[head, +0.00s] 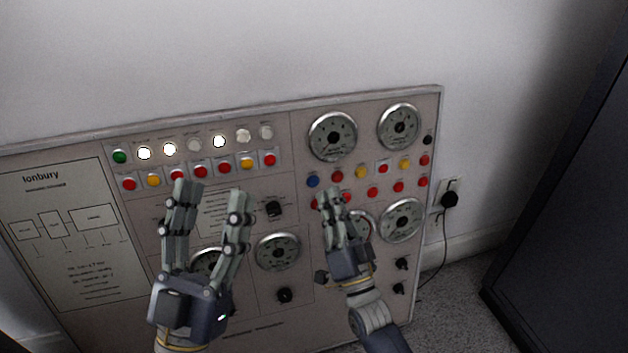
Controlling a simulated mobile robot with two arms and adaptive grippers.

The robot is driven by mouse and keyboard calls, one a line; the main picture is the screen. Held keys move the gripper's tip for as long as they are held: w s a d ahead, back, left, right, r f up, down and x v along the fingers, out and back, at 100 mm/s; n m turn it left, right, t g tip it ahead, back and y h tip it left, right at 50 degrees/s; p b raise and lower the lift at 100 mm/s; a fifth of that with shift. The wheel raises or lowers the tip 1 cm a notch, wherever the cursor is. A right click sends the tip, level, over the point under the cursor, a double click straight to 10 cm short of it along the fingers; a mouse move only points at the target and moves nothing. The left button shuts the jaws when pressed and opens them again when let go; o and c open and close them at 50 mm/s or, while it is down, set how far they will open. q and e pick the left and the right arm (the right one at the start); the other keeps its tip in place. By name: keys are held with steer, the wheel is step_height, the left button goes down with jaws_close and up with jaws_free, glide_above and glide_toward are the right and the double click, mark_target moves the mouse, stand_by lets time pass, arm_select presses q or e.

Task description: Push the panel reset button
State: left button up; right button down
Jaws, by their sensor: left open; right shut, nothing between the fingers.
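The control panel (130,212) leans or stands against the wall, tilted in the picture. It carries two rows of round lamps and buttons at the upper left, among them a green button (120,157) and a red button (270,159). A second group at the right includes a blue button (313,181) and several red and yellow ones. I cannot tell which is the reset button, as labels are too small. My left gripper (212,190) is open and empty in front of the panel's middle. My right gripper (332,195) is shut and empty in front of the right button group, hiding part of it.
Large dials, such as one at the top (333,136), and black knobs (284,295) sit on the panel. A wall socket with a black plug (449,199) and cable is right of it. A dark cabinet (570,200) stands at the far right.

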arm_select(q)
steer(key=w+f+g, duration=0.1)
steer(key=w+f+g+y, duration=0.1)
steer(key=shift+w+d+f+p, duration=0.1)
steer(key=shift+w+f+p, duration=0.05)
steer(key=shift+f+p, duration=0.2)
arm_select(e)
steer(key=shift+s+d+r, duration=0.1)
steer(key=shift+s+d, duration=0.05)
steer(key=shift+s, duration=0.35)
